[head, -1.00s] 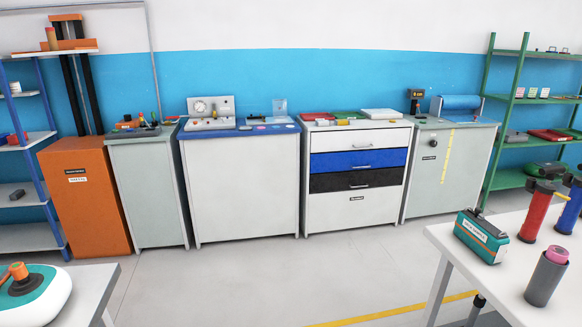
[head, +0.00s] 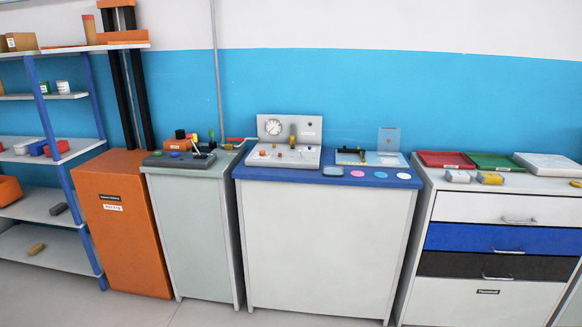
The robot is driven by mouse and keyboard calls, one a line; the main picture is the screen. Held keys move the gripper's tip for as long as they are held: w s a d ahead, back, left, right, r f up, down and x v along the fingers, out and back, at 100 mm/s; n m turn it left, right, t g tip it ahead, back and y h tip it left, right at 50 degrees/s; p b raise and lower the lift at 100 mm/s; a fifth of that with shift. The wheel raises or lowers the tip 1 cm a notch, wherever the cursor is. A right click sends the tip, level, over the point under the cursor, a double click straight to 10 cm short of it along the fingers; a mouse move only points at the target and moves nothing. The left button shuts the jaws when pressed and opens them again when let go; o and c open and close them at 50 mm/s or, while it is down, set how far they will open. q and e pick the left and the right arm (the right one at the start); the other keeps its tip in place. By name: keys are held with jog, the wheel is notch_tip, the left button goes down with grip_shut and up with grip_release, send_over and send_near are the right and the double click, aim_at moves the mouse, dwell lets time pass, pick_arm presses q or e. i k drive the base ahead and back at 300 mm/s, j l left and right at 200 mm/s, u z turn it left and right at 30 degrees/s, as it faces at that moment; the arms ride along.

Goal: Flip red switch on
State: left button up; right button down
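No switch can be made out clearly as the red one; the small parts are too tiny to tell. A grey gauge panel (head: 287,143) with a round dial and several small knobs and levers stands on the blue-topped cabinet (head: 325,235). A dark control box (head: 180,158) with small coloured buttons and a lever sits on the grey-green cabinet (head: 192,225) to its left. A small red-handled item (head: 236,140) lies behind that box. Neither of my grippers is in view.
An orange cabinet with a column (head: 125,225) and blue-posted shelves (head: 40,210) stand at the left. A drawer cabinet (head: 485,208) with red and green trays stands at the right. Some floor (head: 205,316) shows clear in front.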

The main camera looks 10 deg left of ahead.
aim_at(188, 136)
jog(key=i+u, duration=0.3)
jog(key=i, duration=0.4)
jog(key=i+u, duration=0.3)
jog(key=i, duration=0.4)
jog(key=i+j+u, duration=0.15)
jog(key=i+j, duration=0.6)
jog(key=i, duration=0.15)
jog(key=i+j, duration=0.1)
jog(key=j, duration=0.3)
jog(key=i+j+z, duration=0.15)
jog(key=j, duration=0.7)
jog(key=i+j+z, duration=0.1)
jog(key=j, duration=0.3)
